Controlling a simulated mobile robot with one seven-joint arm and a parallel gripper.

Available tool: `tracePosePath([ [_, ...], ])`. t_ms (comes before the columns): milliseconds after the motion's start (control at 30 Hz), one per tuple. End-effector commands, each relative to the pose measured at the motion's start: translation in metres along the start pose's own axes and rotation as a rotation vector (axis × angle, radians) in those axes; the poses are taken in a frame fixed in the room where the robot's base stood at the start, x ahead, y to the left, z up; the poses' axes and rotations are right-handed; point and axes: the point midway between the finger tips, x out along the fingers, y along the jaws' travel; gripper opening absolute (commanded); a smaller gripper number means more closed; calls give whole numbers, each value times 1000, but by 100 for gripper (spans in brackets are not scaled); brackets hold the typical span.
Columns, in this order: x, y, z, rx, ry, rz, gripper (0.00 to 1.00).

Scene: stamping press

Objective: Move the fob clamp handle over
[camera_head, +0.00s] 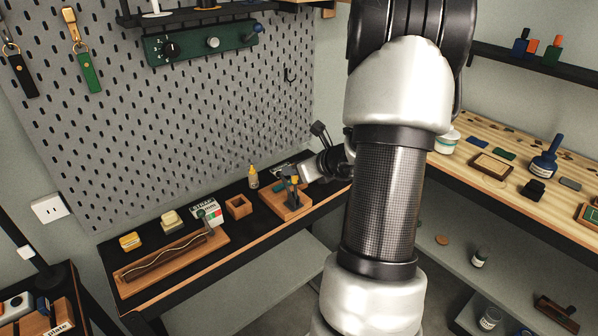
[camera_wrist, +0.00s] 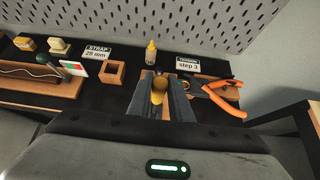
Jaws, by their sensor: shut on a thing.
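The fob clamp's yellow handle (camera_wrist: 158,88) sits between the two dark fingers of my gripper (camera_wrist: 160,95) in the wrist view. My gripper is shut on this handle. In the head view my gripper (camera_head: 293,187) reaches in from the right over the clamp's wooden base (camera_head: 291,214), and a bit of yellow handle (camera_head: 295,180) shows there. The base stands on the black bench at the pegboard wall. My fingers and hand hide most of the clamp, so its lower parts and any fob in it cannot be made out.
Orange-handled pliers (camera_wrist: 230,97) lie close to the right of my fingers. A yellow-capped bottle (camera_wrist: 151,53) and a "step 3" card (camera_wrist: 187,63) stand behind. A small wooden box (camera_wrist: 114,72) is to the left. The pegboard (camera_head: 200,120) rises behind the bench.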

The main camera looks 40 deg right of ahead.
Motion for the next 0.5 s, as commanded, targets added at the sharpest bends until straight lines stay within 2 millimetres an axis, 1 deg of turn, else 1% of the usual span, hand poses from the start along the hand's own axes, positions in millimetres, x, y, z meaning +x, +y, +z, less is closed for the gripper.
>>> tracePosePath([
  [367, 3, 0, 2, 0, -2, 1, 6],
  [500, 8, 1, 4, 0, -2, 1, 6],
])
